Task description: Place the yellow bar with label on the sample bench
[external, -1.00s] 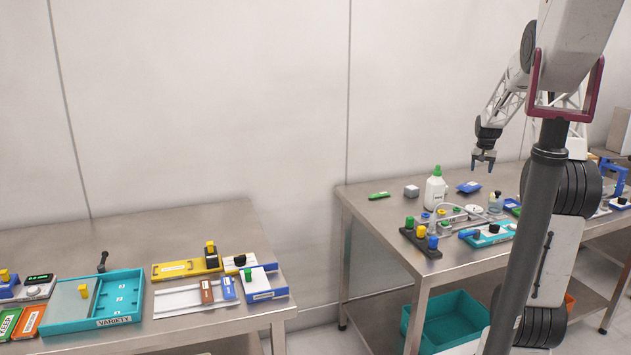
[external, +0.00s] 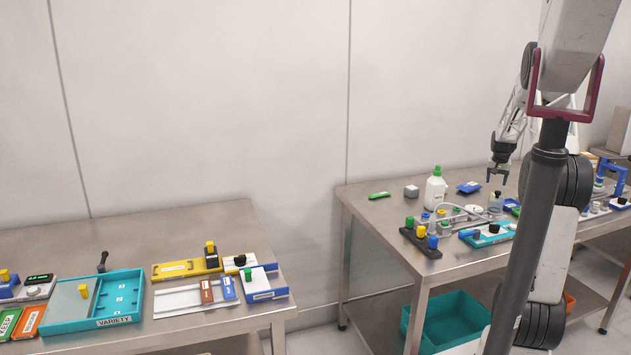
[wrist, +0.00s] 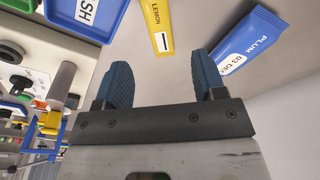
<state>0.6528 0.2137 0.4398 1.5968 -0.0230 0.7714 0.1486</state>
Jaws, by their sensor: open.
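In the external view my gripper (external: 498,176) hangs above the right-hand steel bench (external: 385,215). I cannot make out the yellow bar in the external view. No sign there tells me which bench is the sample bench.
A blue PLUM packet (wrist: 244,40) lies right of the yellow bar. A blue tray (wrist: 82,20) and knobbed equipment (wrist: 14,75) are at left. A white bottle (external: 436,188) stands on the right bench. The left bench holds a teal VARIETY tray (external: 118,319); its back is clear.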

